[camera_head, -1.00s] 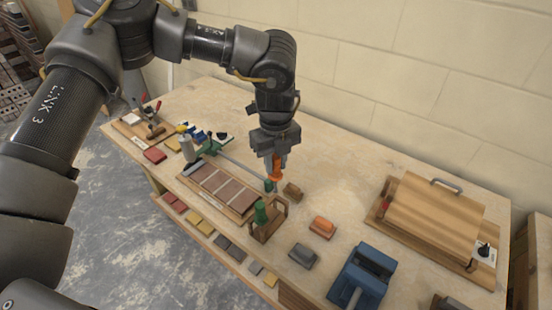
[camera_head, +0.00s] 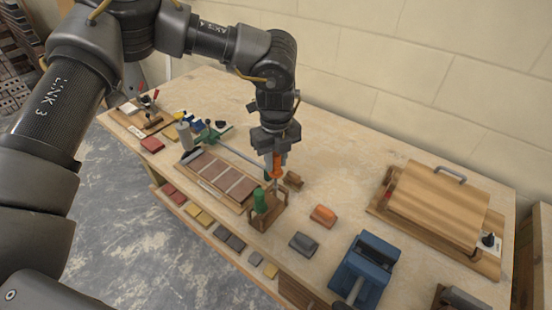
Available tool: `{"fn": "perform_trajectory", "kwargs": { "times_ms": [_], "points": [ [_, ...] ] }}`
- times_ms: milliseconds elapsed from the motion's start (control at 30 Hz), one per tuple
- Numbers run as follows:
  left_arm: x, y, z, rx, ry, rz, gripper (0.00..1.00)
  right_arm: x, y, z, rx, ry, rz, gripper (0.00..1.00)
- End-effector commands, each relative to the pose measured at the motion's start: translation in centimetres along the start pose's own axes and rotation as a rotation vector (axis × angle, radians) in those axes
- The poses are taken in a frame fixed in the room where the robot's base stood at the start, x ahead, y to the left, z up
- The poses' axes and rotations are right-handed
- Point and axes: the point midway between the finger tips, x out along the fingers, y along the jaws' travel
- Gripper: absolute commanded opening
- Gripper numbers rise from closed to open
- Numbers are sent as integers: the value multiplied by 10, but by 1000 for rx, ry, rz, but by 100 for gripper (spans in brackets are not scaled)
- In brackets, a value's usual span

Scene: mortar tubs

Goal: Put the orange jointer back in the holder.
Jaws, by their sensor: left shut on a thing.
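My left gripper (camera_head: 276,153) points down and is shut on the orange jointer (camera_head: 277,172), with the orange handle showing just below the fingers. The wooden holder (camera_head: 266,217) stands near the table's front edge, with a green-handled tool (camera_head: 261,201) upright in its left side. The jointer is above the right part of the holder, in line with it in this view. Its lower end is thin, and I cannot tell whether it is inside the holder. My right gripper is not in view.
A brown block (camera_head: 293,180) lies close behind the holder. An orange block (camera_head: 323,216) and a grey block (camera_head: 303,244) lie to its right, then a blue clamp-like tool (camera_head: 364,268). A board of brown strips (camera_head: 218,178) is to its left. A wooden lidded box (camera_head: 440,207) stands at right.

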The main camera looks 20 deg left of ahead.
Motion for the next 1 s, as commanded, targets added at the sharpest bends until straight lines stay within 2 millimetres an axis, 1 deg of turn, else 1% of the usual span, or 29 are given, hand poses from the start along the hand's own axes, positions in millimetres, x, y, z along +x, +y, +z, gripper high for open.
{"fn": "perform_trajectory", "kwargs": {
  "times_ms": [567,1000],
  "points": [
    [2,0,0,0,0,0,2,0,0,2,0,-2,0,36],
    [24,0,0,-1,1,0,2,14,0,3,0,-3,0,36]
  ]
}}
